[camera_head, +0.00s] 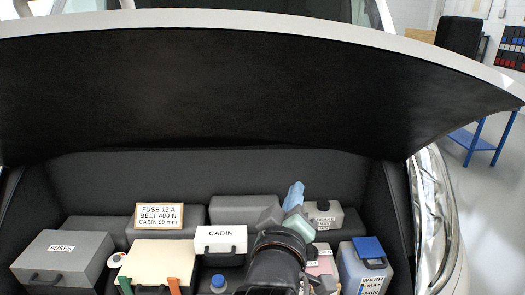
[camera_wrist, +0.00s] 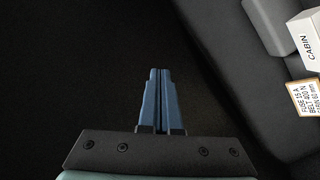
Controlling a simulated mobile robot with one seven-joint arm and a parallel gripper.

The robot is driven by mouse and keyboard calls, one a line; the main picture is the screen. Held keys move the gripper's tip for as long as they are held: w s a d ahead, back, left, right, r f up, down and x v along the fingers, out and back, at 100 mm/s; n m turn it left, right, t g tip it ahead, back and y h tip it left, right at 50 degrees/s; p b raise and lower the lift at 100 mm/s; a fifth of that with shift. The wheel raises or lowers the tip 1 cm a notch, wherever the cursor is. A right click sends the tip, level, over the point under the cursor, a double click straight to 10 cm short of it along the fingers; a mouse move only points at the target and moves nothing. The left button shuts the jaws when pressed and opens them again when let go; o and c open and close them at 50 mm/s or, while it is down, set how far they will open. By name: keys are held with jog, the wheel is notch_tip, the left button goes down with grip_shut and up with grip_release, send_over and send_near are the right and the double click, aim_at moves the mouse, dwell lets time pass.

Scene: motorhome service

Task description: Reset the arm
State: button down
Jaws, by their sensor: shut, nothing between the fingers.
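My gripper (camera_wrist: 161,100) is in the middle of the wrist view, with its two blue fingers side by side, shut and empty. In the head view my gripper (camera_head: 294,196) shows its blue tips above the engine bay, at the end of my dark arm. Dark, bare surface lies behind the fingers in the wrist view. My arm hides part of the things at the lower middle of the bay.
The raised hood (camera_head: 230,90) spans above the bay. Below stand a grey FUSES box (camera_head: 60,270), a sign (camera_head: 159,216), a white CABIN box (camera_head: 220,240), a cream lid (camera_head: 158,258), a blue cap (camera_head: 218,281), and a WASH tank (camera_head: 362,270) with a blue lid (camera_head: 368,247).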

jog(key=s+a+r+m+t+y, duration=0.1)
jog(key=s+a+r+m+t, duration=0.1)
jog(key=s+r, duration=0.4)
jog(key=s+a+r+m+t+y+b, duration=0.1)
jog(key=s+r+t, duration=0.4)
jog(key=r, duration=0.9)
jog(key=s+a+r+m+t+y, duration=0.2)
jog(key=s+r+m+t, duration=0.1)
jog(key=s+r, duration=0.4)
notch_tip(320, 180, up, 3)
jog(key=shift+a+r+t, duration=0.1)
jog(key=shift+a+t, duration=0.2)
